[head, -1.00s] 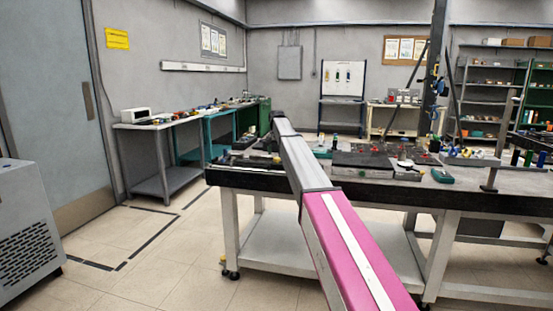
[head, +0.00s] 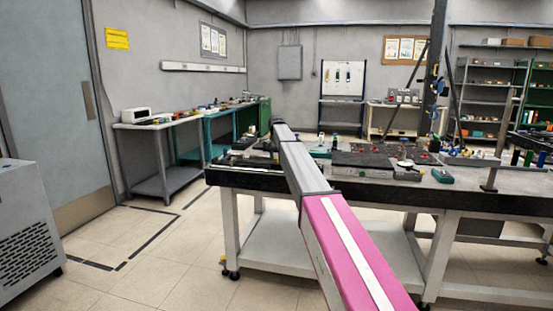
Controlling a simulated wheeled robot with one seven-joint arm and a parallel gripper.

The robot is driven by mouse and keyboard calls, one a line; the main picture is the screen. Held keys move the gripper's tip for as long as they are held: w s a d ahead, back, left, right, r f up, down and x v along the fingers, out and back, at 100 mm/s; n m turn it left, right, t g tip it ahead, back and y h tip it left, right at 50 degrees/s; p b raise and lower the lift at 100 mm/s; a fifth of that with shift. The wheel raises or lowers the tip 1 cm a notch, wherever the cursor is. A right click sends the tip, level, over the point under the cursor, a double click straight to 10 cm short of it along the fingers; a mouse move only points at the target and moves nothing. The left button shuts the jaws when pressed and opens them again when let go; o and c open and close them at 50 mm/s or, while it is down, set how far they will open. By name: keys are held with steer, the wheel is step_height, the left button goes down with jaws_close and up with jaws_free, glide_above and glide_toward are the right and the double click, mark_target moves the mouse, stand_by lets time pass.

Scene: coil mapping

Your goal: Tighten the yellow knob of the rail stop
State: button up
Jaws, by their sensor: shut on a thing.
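My arm reaches forward over the near left part of the dark-topped workbench (head: 390,200). Its far end is a small dark shape above the bench's left end. The jaws of my gripper cannot be made out; they are hidden by the arm or lost among dark parts there. I cannot make out the rail stop or its yellow knob; both may be behind the arm's far end.
Dark plates (head: 375,161) and small parts cover the bench right of my arm, with a green device (head: 442,176) near its front edge. A grey cabinet (head: 30,235) stands at the left. Clear floor (head: 150,265) lies between cabinet and bench.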

steer(key=m, duration=0.4)
steer(key=shift+a, duration=0.1)
steer(key=m, duration=0.4)
steer(key=shift+w, duration=0.15)
steer(key=m, duration=0.4)
steer(key=shift+w+a, duration=0.1)
steer(key=shift+w+m, duration=0.1)
steer(key=shift+m, duration=1.9)
steer(key=o, duration=0.9)
